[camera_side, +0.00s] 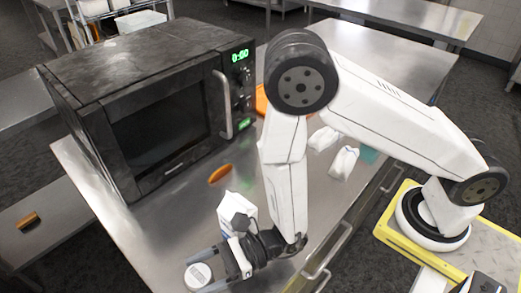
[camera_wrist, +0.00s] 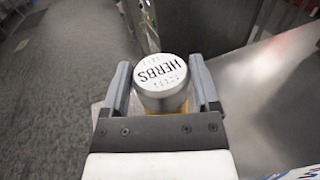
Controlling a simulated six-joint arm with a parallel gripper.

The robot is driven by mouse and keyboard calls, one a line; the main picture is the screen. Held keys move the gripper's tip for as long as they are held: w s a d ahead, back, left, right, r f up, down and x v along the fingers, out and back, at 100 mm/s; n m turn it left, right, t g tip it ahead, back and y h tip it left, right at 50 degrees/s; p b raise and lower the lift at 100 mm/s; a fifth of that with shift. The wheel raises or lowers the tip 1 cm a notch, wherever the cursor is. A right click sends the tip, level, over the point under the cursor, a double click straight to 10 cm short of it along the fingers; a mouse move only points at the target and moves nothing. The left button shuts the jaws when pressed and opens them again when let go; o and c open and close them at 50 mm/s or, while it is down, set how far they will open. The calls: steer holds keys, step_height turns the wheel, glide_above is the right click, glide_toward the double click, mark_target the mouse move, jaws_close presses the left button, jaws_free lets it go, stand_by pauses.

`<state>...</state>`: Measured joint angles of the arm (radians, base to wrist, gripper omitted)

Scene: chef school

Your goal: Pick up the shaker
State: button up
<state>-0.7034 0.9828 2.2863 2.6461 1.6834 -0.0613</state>
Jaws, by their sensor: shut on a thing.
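The shaker (camera_wrist: 162,80) has a round white lid marked "HERBS" and a metal rim. In the wrist view it sits between the two fingers of my gripper (camera_wrist: 163,88), which are shut on its sides. In the side view the white lid of the shaker (camera_side: 198,275) shows at the bottom, between the fingertips of my gripper (camera_side: 205,272), near the table's front left edge. The shaker's lower body is mostly hidden. I cannot tell whether its base touches the table.
A black microwave (camera_side: 150,100) stands on the metal table (camera_side: 150,225) at the left back. An orange-brown item (camera_side: 220,174) lies before it. White items (camera_side: 344,162) lie right of my forearm. A dark floor (camera_wrist: 60,70) shows past the table edge.

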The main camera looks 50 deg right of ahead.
steer(key=shift+r, duration=0.2)
steer(key=shift+r, duration=4.8)
